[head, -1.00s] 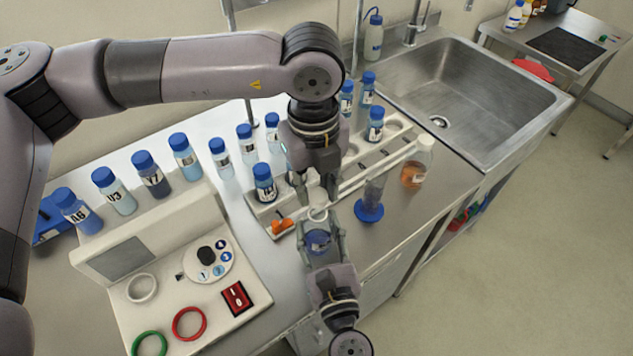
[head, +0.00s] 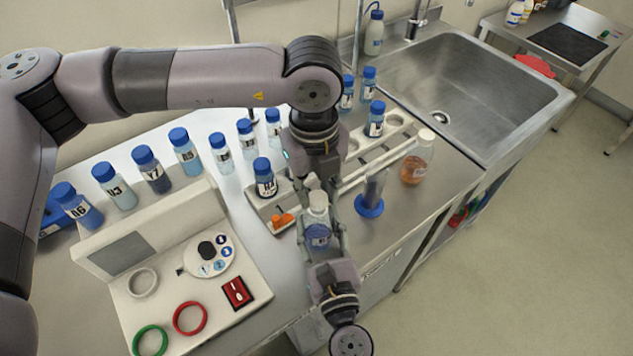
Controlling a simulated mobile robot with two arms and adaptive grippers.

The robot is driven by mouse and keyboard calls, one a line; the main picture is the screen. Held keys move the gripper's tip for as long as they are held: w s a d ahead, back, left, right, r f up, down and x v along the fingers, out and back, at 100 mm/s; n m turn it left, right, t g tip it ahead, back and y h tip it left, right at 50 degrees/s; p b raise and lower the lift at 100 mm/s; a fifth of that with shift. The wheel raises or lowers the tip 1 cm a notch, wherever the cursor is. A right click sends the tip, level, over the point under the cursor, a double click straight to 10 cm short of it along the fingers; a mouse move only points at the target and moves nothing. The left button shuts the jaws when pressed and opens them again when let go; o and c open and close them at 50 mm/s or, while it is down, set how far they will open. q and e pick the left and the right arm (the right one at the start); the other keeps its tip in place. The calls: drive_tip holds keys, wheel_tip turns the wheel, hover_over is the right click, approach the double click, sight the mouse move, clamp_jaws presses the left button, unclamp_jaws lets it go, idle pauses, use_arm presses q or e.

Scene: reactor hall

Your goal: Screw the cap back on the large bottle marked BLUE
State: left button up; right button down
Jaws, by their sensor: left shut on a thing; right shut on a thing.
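My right gripper (head: 321,240), coming up from the bottom of the head view, is shut around a bottle with a pale neck (head: 318,201) and a blue body (head: 318,234). The writing on it is too small to read. My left gripper (head: 316,185) points down just above the bottle's neck. It is shut on a small whitish cap (head: 312,181), largely hidden by the fingers. The cap looks slightly behind and above the neck; I cannot tell whether they touch.
A white rack (head: 352,177) holding blue-capped bottles stands behind the grippers. A control panel (head: 190,265) and a row of bottles lie left. The sink (head: 455,90) is at the back right.

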use_arm(q)
drive_tip(key=shift+f, duration=0.55)
idle(0.5)
